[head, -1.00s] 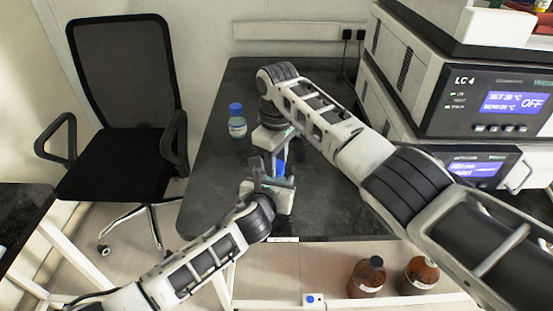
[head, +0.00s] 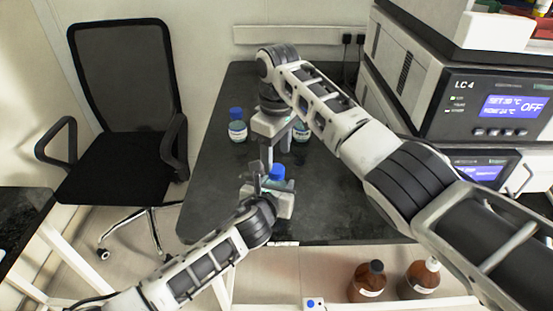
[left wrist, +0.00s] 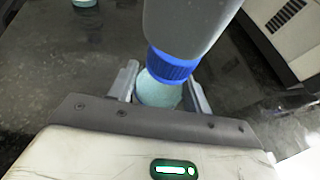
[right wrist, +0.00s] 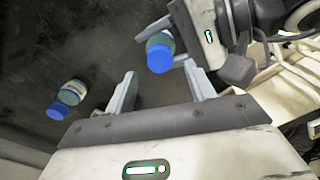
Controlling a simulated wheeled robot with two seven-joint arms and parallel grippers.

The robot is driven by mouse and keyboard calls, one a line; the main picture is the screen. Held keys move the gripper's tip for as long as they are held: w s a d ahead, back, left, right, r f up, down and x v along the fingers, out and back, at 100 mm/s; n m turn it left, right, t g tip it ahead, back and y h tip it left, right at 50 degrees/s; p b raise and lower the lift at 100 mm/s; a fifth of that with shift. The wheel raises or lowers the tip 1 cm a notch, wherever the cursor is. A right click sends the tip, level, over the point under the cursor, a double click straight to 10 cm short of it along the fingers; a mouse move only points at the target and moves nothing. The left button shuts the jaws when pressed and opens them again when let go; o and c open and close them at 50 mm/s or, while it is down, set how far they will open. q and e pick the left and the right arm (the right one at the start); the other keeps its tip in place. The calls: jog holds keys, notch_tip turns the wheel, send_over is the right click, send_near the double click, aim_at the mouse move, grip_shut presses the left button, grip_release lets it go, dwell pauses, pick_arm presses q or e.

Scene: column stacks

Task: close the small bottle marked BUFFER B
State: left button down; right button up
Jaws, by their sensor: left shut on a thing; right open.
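A small bottle with a blue cap (head: 277,172) stands in my left gripper (head: 268,192), low over the near part of the dark bench. In the right wrist view its blue cap (right wrist: 160,57) sits on top of the pale teal body, which is between the left fingers. In the left wrist view a blue ribbed band (left wrist: 170,68) shows above the teal body; a large grey shape above it is unclear. My right gripper (head: 278,150) is open and empty, above and behind the cap, apart from it. Its fingers also show in the right wrist view (right wrist: 163,92). No label is legible.
A second blue-capped bottle (head: 237,128) stands at the bench's left side. A third (head: 301,132) is partly hidden behind my right arm. Stacked instruments (head: 480,100) stand at the right. Brown bottles (head: 368,280) stand on the shelf below. The bench's back left is clear.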

aim_at(276, 168)
jog(key=shift+r, duration=0.2)
jog(key=shift+c, duration=0.3)
jog(key=shift+r, duration=0.15)
jog(key=r+n, duration=0.1)
jog(key=n, duration=0.1)
jog(key=shift+w+r+n, duration=0.2)
jog(key=shift+r+n, duration=0.15)
jog(key=shift+n, duration=0.05)
jog(key=shift+r+n, duration=0.35)
jog(key=shift+n, duration=0.35)
jog(key=shift+s+r+n, duration=0.2)
jog(key=shift+r+n, duration=0.2)
jog(key=shift+n, duration=0.7)
jog(key=shift+f, duration=0.1)
jog(key=shift+f, duration=3.95)
